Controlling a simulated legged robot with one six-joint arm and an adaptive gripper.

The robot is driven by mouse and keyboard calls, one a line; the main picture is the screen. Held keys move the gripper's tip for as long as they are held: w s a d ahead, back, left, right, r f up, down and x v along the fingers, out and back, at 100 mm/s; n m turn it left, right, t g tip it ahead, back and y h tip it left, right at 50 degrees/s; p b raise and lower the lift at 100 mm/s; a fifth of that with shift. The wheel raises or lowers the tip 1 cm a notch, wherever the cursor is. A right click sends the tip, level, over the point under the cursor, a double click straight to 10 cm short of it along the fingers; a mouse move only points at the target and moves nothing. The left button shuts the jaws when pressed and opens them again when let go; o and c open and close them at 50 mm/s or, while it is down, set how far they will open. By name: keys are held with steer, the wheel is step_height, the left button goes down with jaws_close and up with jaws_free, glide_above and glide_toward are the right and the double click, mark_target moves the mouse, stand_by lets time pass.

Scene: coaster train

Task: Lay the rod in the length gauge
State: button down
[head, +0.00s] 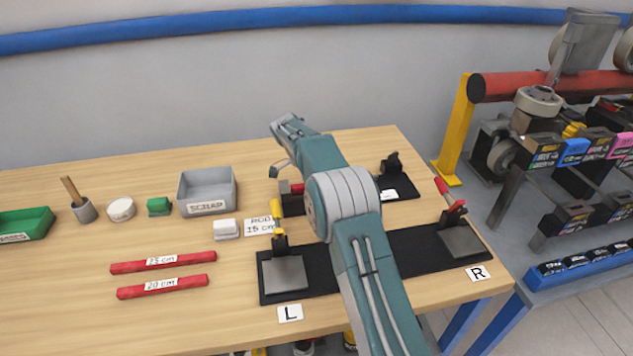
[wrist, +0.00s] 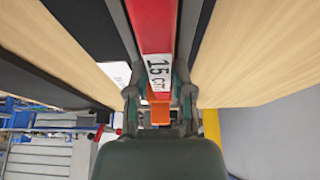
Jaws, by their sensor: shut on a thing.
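In the wrist view my gripper (wrist: 159,95) is shut on a red rod (wrist: 155,28) with a white "15 cm" label. The rod runs away from the fingers along the view, with an orange piece (wrist: 158,92) between the fingers. In the head view my arm hides most of the gripper and rod; a short red part (head: 297,188) shows beside the arm. The length gauge seems to be the black base (head: 404,183) at the back right, with a dark upright piece (head: 391,163) on it. I cannot tell whether the rod touches the gauge.
Two red rods, 25 cm (head: 190,259) and 20 cm (head: 190,282), lie at front left. A black fixture (head: 335,277) with L and R plates and clamps spans the front. A grey scrap bin (head: 208,190), green tray (head: 27,224) and small items stand left. A rack stands right.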

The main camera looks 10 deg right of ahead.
steer(key=shift+s+f, duration=0.1)
steer(key=shift+f, duration=0.45)
steer(key=c, duration=0.5)
jaws_free()
steer(key=shift+f, duration=0.1)
steer(key=shift+c, duration=0.2)
steer(key=shift+o, duration=0.3)
steer(key=shift+f, duration=0.1)
